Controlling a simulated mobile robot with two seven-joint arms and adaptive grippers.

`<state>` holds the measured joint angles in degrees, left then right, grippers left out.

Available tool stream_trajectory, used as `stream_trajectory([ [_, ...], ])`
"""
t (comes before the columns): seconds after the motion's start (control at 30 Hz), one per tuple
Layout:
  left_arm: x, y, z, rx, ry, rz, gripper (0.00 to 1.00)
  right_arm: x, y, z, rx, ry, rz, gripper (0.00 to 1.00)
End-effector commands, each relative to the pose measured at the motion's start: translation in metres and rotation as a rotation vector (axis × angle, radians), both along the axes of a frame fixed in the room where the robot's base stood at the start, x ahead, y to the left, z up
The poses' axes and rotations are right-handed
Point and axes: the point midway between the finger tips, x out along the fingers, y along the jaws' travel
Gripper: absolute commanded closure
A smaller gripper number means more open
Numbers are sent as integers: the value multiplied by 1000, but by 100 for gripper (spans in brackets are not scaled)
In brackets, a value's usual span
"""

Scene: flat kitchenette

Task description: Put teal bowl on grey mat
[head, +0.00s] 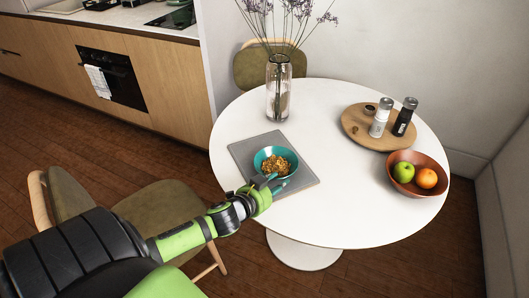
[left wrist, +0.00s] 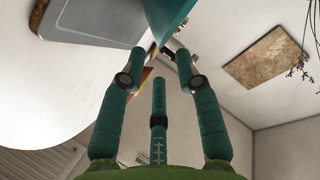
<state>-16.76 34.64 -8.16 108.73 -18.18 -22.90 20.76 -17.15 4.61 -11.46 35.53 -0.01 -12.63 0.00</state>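The teal bowl (head: 259,167) holds yellowish-brown food and is over the grey mat (head: 244,149) on the white round table. The mat lies flat near the table's left front edge. I cannot tell whether the bowl rests on it or hangs just above. My left gripper (head: 272,183) is at the bowl's front side. In the left wrist view, the fingers (left wrist: 160,50) close in on the edge of the bowl (left wrist: 168,14), with the mat (left wrist: 108,18) beyond to the left. The fingertips' contact is partly hidden. My right gripper is not in view.
A glass vase (head: 278,90) with dried flowers stands at the back. A round wooden tray (head: 359,133) carries two shakers and a small cup. A reddish-brown bowl (head: 404,187) with fruit is at the right. The table middle (head: 335,190) is clear. Chairs stand at left and behind.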

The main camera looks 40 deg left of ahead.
Motion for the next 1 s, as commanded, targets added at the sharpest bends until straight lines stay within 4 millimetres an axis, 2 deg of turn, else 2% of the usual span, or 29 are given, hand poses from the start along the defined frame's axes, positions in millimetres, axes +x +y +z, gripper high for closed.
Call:
stream_trajectory([
  [0.03,-11,0,3,1,3,-1,67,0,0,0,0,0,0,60],
  [0.2,-39,-1,14,0,1,0,67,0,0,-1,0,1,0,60],
  [0.4,-58,-1,21,0,1,0,67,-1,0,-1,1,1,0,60],
  [0.83,-64,-1,24,1,-1,2,67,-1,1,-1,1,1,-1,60],
  [1.0,-72,-3,11,-26,59,63,67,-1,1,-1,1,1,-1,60],
])
